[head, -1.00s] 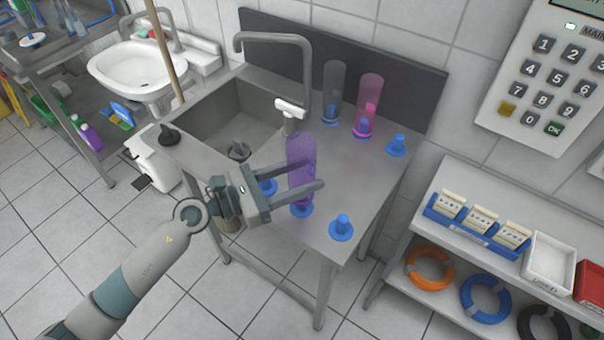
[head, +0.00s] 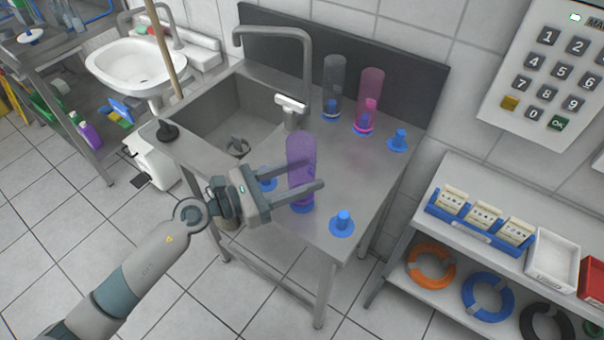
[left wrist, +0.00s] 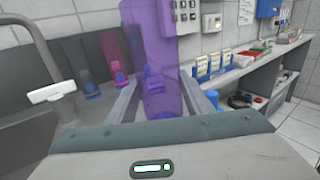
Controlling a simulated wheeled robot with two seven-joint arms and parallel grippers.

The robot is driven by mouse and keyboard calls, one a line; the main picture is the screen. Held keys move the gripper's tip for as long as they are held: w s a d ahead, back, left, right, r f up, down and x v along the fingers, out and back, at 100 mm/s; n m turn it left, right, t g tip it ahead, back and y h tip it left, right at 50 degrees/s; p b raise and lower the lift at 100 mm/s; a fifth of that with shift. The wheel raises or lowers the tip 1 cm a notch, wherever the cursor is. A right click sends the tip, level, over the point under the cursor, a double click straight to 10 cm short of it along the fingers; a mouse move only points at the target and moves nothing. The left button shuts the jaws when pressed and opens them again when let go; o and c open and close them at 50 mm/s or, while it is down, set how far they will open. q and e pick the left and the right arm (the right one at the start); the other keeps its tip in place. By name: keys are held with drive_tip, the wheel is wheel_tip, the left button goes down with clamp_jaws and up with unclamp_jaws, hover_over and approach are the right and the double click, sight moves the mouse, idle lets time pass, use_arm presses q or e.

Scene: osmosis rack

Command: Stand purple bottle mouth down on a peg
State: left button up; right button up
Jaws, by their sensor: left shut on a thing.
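The translucent purple bottle (head: 300,150) stands upright over a blue peg (head: 302,208) near the front of the steel counter. My left gripper (head: 308,181) comes in from the left and is shut on its lower part. In the left wrist view the purple bottle (left wrist: 152,45) fills the middle between my two fingers, with a blue peg tip (left wrist: 148,72) seen through its wall. I cannot tell whether the bottle's rim rests fully on the peg base. My right gripper is not in view.
A grey bottle (head: 334,80) and a pink bottle (head: 371,88) stand on pegs at the back. Bare blue pegs stand to the left (head: 266,183), front right (head: 343,222) and back right (head: 398,141). The sink and tap (head: 308,70) lie behind left.

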use_arm(q)
drive_tip(key=shift+f, duration=0.15)
drive_tip(key=shift+f+b, duration=0.5)
drive_tip(key=shift+f+b, duration=0.35)
idle(0.8)
drive_tip(key=o, duration=2)
